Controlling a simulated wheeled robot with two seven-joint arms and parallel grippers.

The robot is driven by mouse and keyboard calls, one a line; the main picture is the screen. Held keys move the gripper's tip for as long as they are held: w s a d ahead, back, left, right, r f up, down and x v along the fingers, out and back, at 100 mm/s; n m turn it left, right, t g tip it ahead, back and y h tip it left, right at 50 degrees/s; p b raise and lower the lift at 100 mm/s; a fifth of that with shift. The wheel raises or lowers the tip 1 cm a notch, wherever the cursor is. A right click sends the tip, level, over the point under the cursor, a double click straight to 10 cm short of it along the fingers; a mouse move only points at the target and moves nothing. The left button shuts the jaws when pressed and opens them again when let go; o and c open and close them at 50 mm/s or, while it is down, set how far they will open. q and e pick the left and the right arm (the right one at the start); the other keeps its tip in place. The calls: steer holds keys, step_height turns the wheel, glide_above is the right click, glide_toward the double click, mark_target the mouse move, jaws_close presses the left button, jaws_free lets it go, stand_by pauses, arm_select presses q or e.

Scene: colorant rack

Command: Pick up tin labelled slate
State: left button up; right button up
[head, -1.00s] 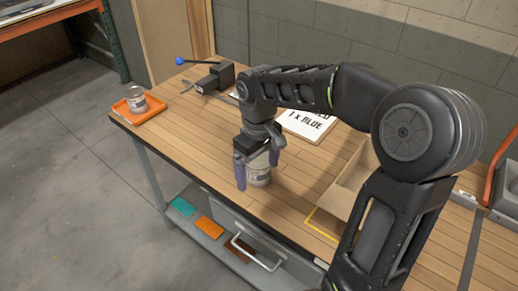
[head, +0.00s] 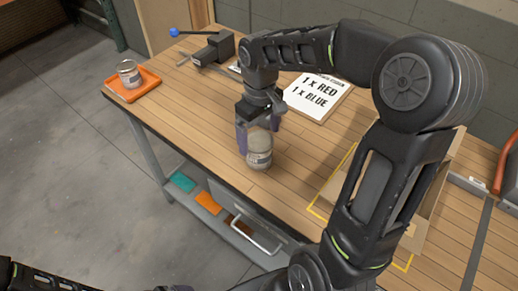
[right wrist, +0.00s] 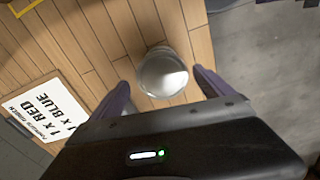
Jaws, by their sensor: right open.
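A silvery tin with a pale label (head: 259,155) stands upright on the wooden bench; I cannot read its label. It also shows in the right wrist view (right wrist: 163,76), from above, just beyond the fingertips. My right gripper (head: 258,133) is open over the tin's upper part, with its purple fingers apart on either side. My left gripper is not visible.
A sign reading "1 x RED, 1 x BLUE" (head: 318,97) lies behind the gripper. A vise-like tool with a blue knob (head: 218,46) is at the back. Bench left of the tin is clear.

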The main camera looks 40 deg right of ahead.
steer(key=shift+f, duration=0.35)
steer(key=shift+f, duration=0.1)
step_height(320, 180, down, 5)
steer(key=shift+a+f+p, duration=0.1)
steer(key=shift+a+p, duration=0.05)
steer(key=shift+p, duration=0.45)
steer(key=shift+c, duration=0.5)
steer(key=c, duration=1.6)
steer(key=shift+r, duration=0.2)
step_height(320, 180, up, 10)
steer(key=shift+f+b, duration=0.1)
steer(key=shift+b, duration=0.45)
